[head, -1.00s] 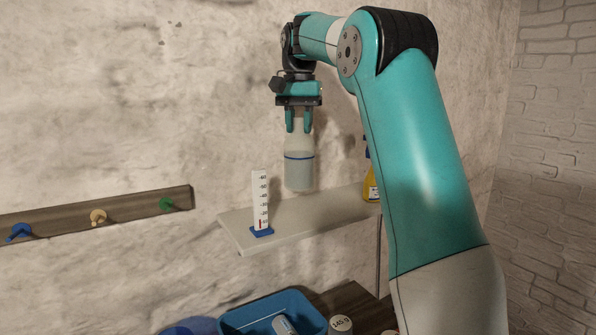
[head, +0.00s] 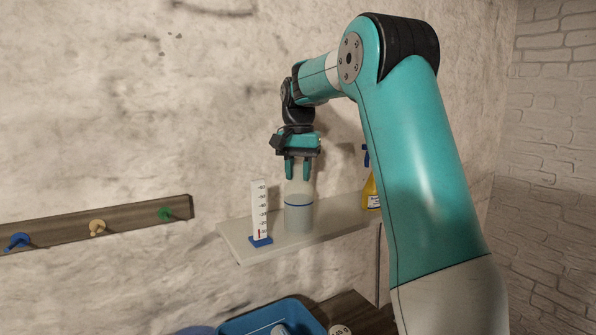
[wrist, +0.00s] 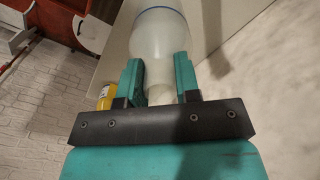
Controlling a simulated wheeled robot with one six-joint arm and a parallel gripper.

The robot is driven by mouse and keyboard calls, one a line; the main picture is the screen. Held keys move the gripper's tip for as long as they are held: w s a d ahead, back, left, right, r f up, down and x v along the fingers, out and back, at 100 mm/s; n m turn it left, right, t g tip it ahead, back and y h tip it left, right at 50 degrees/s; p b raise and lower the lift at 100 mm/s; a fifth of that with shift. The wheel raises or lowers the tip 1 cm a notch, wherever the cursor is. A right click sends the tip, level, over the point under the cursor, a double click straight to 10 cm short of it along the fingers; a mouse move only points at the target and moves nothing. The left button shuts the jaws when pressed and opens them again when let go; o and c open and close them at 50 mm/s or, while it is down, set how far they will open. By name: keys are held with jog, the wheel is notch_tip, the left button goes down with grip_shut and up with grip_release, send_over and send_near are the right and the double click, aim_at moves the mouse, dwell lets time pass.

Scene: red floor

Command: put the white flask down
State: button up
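The white flask (head: 299,212) is a translucent bottle with a blue line around it. It is upright at the shelf, right of the white scale marker. Its base appears at the shelf top, but I cannot tell whether it touches. My gripper (head: 298,177) points down from above, with its teal fingers on either side of the flask's neck, shut on it. In the wrist view, the flask (wrist: 160,42) extends away between the two fingertips of my gripper (wrist: 160,72). The pale shelf (head: 338,222) is fixed to the wall.
A white scale marker (head: 259,208) on a blue base stands close left of the flask. A yellow spray bottle (head: 371,192) stands at the shelf's right end. A peg rail (head: 130,218) is at left. A blue bin (head: 245,324) is below.

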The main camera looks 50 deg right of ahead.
jog(key=o, duration=0.4)
notch_tip(320, 180, up, 12)
jog(key=s+a+f+n, duration=0.2)
jog(key=a+f+n, duration=0.25)
jog(key=a, duration=0.55)
jog(key=s+a+f+n, duration=0.2)
jog(key=a+f+n, duration=0.25)
jog(key=a, duration=0.55)
jog(key=s+a+f+n+y, duration=0.2)
jog(key=s+a+f+n, duration=0.3)
jog(key=s+a, duration=0.3)
jog(key=s+a+f+n+y, duration=0.2)
jog(key=s+a+f+n, duration=0.3)
jog(key=s, duration=0.8)
jog(key=a+f, duration=0.1)
jog(key=a, duration=0.2)
jog(key=shift+f, duration=0.35)
